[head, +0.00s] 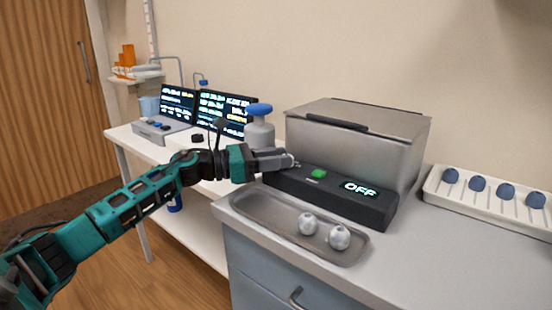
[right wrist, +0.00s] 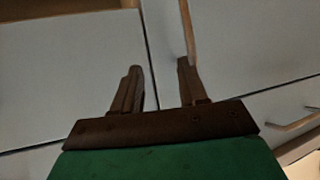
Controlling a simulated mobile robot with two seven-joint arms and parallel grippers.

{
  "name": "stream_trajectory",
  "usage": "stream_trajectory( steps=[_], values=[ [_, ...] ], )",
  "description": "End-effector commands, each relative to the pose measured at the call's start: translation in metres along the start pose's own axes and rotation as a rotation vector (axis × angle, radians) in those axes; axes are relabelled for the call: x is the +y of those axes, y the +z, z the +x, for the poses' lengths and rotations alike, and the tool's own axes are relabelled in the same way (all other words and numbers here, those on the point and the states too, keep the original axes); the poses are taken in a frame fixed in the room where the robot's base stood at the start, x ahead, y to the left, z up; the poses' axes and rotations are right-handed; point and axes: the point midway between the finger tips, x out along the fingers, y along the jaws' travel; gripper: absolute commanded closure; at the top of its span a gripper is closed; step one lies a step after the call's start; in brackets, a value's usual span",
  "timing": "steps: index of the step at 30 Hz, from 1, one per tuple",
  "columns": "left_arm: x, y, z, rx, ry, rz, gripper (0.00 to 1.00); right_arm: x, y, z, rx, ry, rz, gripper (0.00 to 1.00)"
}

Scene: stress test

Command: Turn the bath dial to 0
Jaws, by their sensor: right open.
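The water bath (head: 355,135) is a steel box with a lid, standing on the right counter. Its black front panel (head: 345,203) has a lit green button (head: 318,173) and a display (head: 360,188) reading OFF. My left gripper (head: 292,161) is at the left end of this panel, its grey fingers pointing right. I cannot make out the dial; the fingers cover that end of the panel. Whether they touch or hold anything is unclear. My right gripper (right wrist: 160,75) shows in the right wrist view, open and empty, in front of grey cabinet fronts.
A metal tray (head: 262,219) with two silver balls (head: 339,237) lies in front of the bath. A white rack (head: 500,203) with several blue-topped items is at right. A blue-capped bottle (head: 259,130) stands behind my left gripper. Drawer handles (head: 296,298) stick out below the counter.

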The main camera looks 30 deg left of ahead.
Motion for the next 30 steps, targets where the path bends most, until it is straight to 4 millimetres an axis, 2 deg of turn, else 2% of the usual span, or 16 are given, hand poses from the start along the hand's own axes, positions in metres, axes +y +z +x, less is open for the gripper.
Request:
stream_trajectory(
  steps=[1, 9, 21, 30],
  values=[
    [0.000, 0.000, 0.000, 0.000, 0.000, 0.000, 0.72, 0.000, 0.000, 0.000, 0.000, 0.000, 0.000, 0.57],
    [0.000, 0.000, 0.000, 0.000, 0.000, 0.000, 0.98, 0.000, 0.000, 0.000, 0.000, 0.000, 0.000, 0.57],
    [-0.004, 0.000, 0.000, 0.004, 0.114, 0.000, 0.98, -0.002, -0.013, -0.007, 0.003, 0.000, 0.007, 0.57],
    [-0.003, -0.001, 0.000, 0.001, 0.130, 0.000, 0.98, -0.002, -0.013, -0.007, 0.003, 0.000, 0.008, 0.57]
  ],
)
